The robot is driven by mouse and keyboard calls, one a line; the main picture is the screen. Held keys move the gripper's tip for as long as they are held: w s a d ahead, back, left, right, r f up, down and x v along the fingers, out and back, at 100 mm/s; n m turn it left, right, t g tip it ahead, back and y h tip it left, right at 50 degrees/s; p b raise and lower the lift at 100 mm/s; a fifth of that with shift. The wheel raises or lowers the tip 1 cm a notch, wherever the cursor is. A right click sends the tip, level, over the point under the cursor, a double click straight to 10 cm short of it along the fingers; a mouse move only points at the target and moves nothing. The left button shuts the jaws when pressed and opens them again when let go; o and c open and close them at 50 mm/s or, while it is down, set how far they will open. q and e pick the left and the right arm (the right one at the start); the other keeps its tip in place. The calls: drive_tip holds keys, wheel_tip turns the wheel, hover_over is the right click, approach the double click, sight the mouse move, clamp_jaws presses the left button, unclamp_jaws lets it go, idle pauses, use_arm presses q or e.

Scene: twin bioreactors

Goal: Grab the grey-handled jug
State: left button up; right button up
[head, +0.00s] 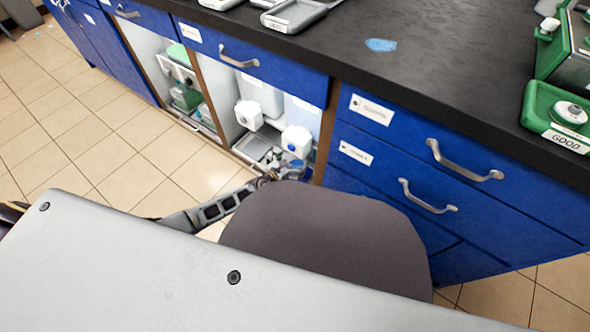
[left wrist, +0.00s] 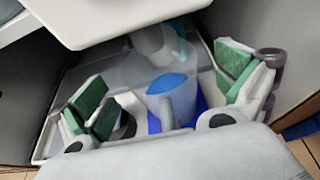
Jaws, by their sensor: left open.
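In the left wrist view, a translucent jug (left wrist: 158,72) with a grey handle (left wrist: 168,104) and a blue patch at its top stands in a white tray (left wrist: 46,140). My left gripper (left wrist: 164,84) is open, its green-padded fingers on either side of the jug and apart from it. In the head view, my left gripper (head: 278,172) is at the low open cabinet bay, partly hidden by my own body. The jug cannot be made out clearly there. My right gripper is not in view.
White-capped containers (head: 249,114) stand in the bay above the tray. A white surface (left wrist: 120,18) hangs over the jug closely. Cabinet walls (left wrist: 283,48) flank the bay. Blue drawers (head: 400,170) are to the right, under a black countertop (head: 440,75). The tiled floor (head: 110,140) at left is clear.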

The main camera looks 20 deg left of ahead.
use_arm(q)
drive_tip(key=shift+b+x, duration=0.5)
drive_tip(key=shift+x, duration=0.65)
drive_tip(key=c, duration=1.7)
drive_tip(key=shift+r, duration=0.15)
drive_tip(key=s+a+p, duration=0.2)
drive_tip(key=s+a, duration=0.1)
drive_tip(key=s, duration=0.5)
drive_tip(key=s+a+r+p, duration=0.1)
drive_tip(key=s+a, duration=0.2)
drive_tip(key=s, duration=0.6)
drive_tip(key=shift+p, duration=0.4)
